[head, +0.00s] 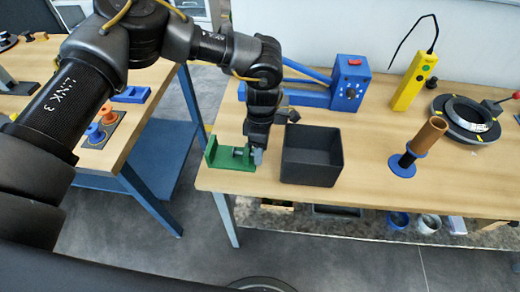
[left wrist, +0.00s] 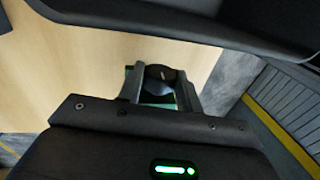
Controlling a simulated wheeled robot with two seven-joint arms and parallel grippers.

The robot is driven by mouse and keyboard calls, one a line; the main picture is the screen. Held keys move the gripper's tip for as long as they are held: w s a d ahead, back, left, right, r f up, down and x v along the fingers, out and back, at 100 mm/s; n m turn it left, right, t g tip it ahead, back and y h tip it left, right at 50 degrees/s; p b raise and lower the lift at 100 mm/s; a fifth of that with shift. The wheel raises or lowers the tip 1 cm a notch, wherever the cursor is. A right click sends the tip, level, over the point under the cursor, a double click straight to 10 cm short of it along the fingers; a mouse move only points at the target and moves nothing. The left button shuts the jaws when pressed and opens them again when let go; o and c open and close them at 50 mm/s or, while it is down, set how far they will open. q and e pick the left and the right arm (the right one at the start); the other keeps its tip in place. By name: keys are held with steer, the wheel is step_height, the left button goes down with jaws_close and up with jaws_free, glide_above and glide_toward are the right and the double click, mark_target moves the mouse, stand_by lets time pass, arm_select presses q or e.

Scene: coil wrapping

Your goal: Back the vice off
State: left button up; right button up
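The green vice (head: 222,158) sits at the left front corner of the right-hand workbench, its tall end plate at the left and a grey screw part toward the right. My left gripper (head: 255,155) points down at the vice's right end. In the left wrist view the fingers of my left gripper (left wrist: 160,90) stand apart with a dark round part (left wrist: 160,73) between them. A bit of the green vice (left wrist: 148,98) shows behind. I cannot tell whether the fingers press on the round part. My right gripper is not in view.
A black open bin (head: 312,168) stands just right of the vice. A blue machine (head: 345,85) is behind it. A brown coil on a blue-flanged stand (head: 403,163), a yellow pendant (head: 412,82) and a dark ring (head: 466,118) stand farther right. Another bench is left, across a gap.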

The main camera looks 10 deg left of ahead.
arm_select(q)
steer(key=c, duration=0.5)
steer(key=shift+o, duration=0.2)
steer(key=shift+f+b, duration=0.1)
steer(key=shift+b, duration=0.2)
steer(key=t+b, duration=0.3)
steer(key=b, duration=0.1)
steer(key=shift+s+f+t, duration=0.2)
steer(key=shift+s+t, duration=0.05)
steer(key=shift+t, duration=0.05)
steer(key=shift+r+t, duration=0.15)
steer(key=shift+t, duration=0.15)
steer(key=shift+r, duration=0.2)
steer(key=o, duration=0.9)
steer(key=shift+o, duration=0.5)
steer(key=shift+r, duration=0.4)
step_height(320, 180, up, 10)
steer(key=s+b, duration=0.1)
steer(key=s, duration=0.1)
steer(key=shift+b, duration=0.35)
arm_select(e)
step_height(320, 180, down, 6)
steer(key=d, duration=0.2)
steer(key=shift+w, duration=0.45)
arm_select(q)
steer(key=shift+f, duration=0.1)
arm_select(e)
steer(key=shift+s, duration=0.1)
